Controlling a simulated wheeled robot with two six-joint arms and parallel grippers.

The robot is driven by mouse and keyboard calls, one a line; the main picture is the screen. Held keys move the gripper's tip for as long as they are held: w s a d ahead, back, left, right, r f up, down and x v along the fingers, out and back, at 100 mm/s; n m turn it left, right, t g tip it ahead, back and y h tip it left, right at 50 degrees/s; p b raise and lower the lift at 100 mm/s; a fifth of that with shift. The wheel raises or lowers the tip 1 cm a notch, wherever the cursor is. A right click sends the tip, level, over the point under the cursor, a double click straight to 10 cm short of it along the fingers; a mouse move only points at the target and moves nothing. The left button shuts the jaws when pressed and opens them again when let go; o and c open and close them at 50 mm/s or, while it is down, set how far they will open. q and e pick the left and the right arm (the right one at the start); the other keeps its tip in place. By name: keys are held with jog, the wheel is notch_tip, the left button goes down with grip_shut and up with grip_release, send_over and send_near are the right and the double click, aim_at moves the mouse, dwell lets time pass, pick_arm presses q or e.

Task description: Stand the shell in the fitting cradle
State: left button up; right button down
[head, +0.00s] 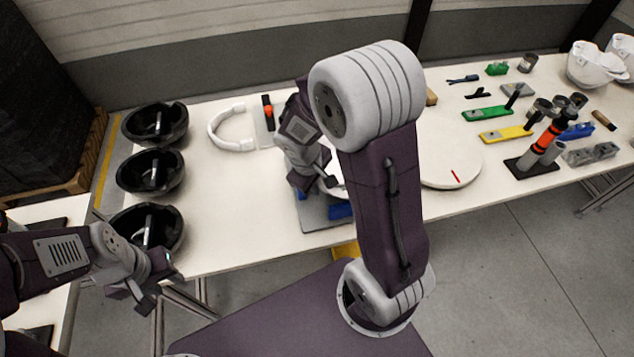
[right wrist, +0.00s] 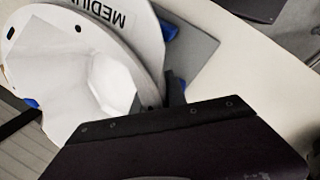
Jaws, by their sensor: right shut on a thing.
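The white shell (right wrist: 48,45), its rim band lettered with a partly cut-off "MEDIUM", fills the upper left of the right wrist view. In the head view my right arm hides most of it; a white sliver (head: 337,168) shows. My right gripper (right wrist: 173,92) is shut on the shell's edge. The fitting cradle is a grey plate (head: 318,222) with blue pads at the table's front edge; its plate (right wrist: 200,48) also shows behind the shell. The shell is over the cradle; whether it touches is hidden. My left gripper (head: 146,292) hangs empty in front of the table; its jaw gap is unclear.
Three black bowl-like shells (head: 150,171) stand at the table's left. A white curved band (head: 230,130) lies behind the cradle. A round white disc (head: 452,160) with a red mark is to the right, with green and yellow tools (head: 505,133) beyond. White helmets (head: 590,66) sit far right.

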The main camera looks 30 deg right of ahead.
jog(key=shift+f+b, duration=0.9)
jog(key=shift+f, duration=0.1)
dwell(0.3)
jog(key=c, duration=1.3)
grip_release()
jog(key=shift+o, duration=0.2)
jog(key=shift+r, duration=0.1)
jog(key=p+v, duration=0.2)
jog(key=v, duration=0.7)
